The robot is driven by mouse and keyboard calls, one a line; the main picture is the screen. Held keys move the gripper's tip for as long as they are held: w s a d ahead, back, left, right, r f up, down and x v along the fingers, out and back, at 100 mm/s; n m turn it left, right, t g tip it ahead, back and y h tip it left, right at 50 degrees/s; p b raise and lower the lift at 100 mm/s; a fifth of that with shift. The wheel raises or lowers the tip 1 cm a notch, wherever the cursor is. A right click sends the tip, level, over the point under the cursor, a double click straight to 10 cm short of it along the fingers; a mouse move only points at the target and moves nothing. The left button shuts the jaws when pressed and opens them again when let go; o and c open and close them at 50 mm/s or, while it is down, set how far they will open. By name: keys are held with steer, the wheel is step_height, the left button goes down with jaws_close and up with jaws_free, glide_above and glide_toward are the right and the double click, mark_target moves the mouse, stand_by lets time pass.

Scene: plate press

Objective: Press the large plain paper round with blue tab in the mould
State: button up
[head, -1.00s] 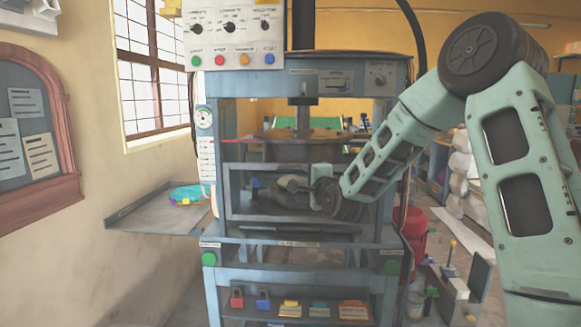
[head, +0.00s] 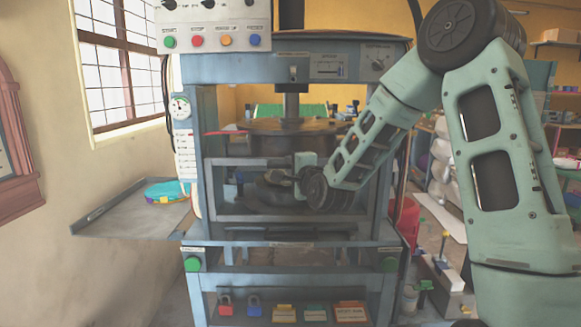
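The press (head: 190,115) stands in front of me, with a dark round upper die (head: 290,137) on its ram. Below it is a grey guard frame (head: 225,161) with dark round shapes behind it. The mould cannot be made out clearly there. My gripper (head: 278,177) is at this frame, right of the opening's middle; its fingers are dark and small, so their opening cannot be told. A teal round piece (head: 167,187) with yellow and purple at its edge lies on the left side shelf. I cannot pick out a plain round with a blue tab.
The side shelf (head: 120,222) juts out left of the press. Green buttons (head: 193,264) sit on the front beam's two ends. A control panel (head: 214,22) hangs above. A red bucket (head: 406,222) is at right.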

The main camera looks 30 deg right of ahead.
jaws_close()
step_height(320, 180, up, 18)
steer(key=p, duration=1.1)
steer(key=shift+r, duration=0.25)
steer(key=shift+o, duration=2.2)
jaws_free()
